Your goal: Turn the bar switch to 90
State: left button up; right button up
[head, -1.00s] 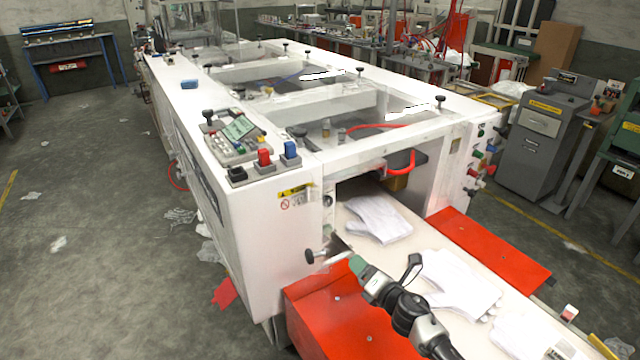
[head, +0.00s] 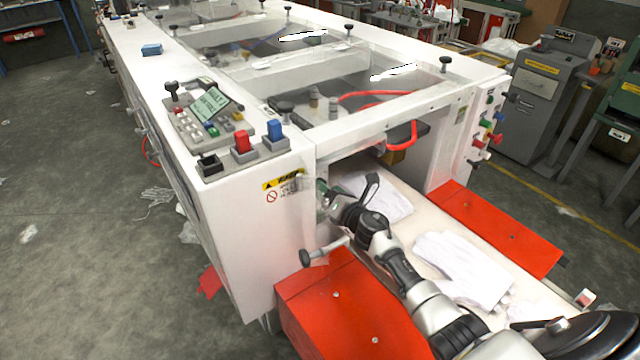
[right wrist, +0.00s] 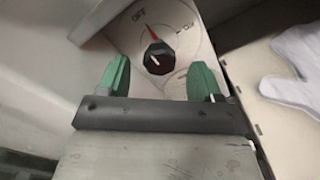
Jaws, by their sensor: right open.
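My right gripper (right wrist: 160,80) is open, with one green finger on each side below the knob in the picture. I see no clear contact. In the head view, my right gripper (head: 323,190) is at the opening in the front of the white machine (head: 240,225), and the switch is hidden there. My left gripper is not in view.
White gloves (head: 465,265) lie on the pale belt beside my right arm. Red guard panels (head: 505,235) flank the belt. A black-knobbed handle (head: 322,252) sticks out below the gripper. A control box with red (head: 242,141) and blue buttons stands on top of the machine.

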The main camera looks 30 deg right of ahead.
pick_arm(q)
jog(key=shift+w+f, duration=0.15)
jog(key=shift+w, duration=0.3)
pick_arm(e)
jog(key=shift+w+a, duration=0.15)
jog(key=shift+w, duration=0.75)
jog(key=shift+w+a, duration=0.15)
jog(key=shift+w, duration=0.75)
jog(key=shift+c, duration=0.2)
jog(key=c, duration=0.9)
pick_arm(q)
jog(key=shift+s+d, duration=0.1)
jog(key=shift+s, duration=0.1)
